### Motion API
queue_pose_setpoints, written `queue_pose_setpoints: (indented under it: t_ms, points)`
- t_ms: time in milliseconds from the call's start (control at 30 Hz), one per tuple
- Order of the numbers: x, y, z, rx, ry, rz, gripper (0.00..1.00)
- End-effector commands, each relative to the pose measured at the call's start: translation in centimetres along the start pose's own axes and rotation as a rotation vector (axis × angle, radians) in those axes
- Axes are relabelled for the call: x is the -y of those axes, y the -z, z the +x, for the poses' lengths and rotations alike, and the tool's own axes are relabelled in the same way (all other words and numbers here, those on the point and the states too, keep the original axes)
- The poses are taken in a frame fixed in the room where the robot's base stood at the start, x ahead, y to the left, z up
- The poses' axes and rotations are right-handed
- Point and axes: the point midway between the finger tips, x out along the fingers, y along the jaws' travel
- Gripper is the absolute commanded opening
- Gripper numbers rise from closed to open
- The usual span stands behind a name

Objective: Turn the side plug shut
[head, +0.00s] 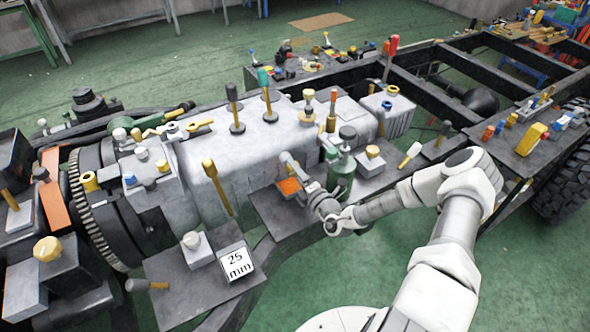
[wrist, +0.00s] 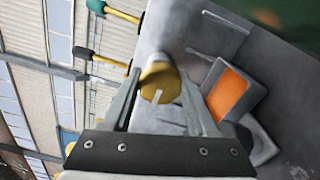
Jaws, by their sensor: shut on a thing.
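The side plug (wrist: 155,76) shows in the wrist view as a round yellow knob with a pale line across its face, on a grey body. My gripper (wrist: 162,90) has one finger on each side of the knob and is shut on it. In the head view my gripper (head: 294,170) reaches the near side of the large grey housing (head: 225,160). There the fingers and wrist hide the plug, and I cannot make it out.
An orange-topped block (head: 290,187) sits right beside my gripper; its orange face (wrist: 229,93) is right of the fingers in the wrist view. A green bottle (head: 342,168) stands close right of the wrist. Several upright levers rise from the housing. Open green floor lies in front.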

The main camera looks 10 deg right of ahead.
Motion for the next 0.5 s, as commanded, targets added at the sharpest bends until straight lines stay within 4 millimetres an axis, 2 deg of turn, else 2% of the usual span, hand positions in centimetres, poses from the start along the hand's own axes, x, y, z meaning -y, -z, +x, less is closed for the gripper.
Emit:
queue_pose_setpoints:
  t_ms: [33,167,200,500]
  points:
    - [0.08,0.03,-0.05,0.0,0.002,0.003,0.62]
    - [0.06,0.02,-0.04,0.0,0.002,0.002,0.85]
    - [0.05,0.02,-0.03,0.0,0.001,0.002,0.88]
    - [0.02,-0.02,-0.18,0.001,0.001,0.0,0.88]
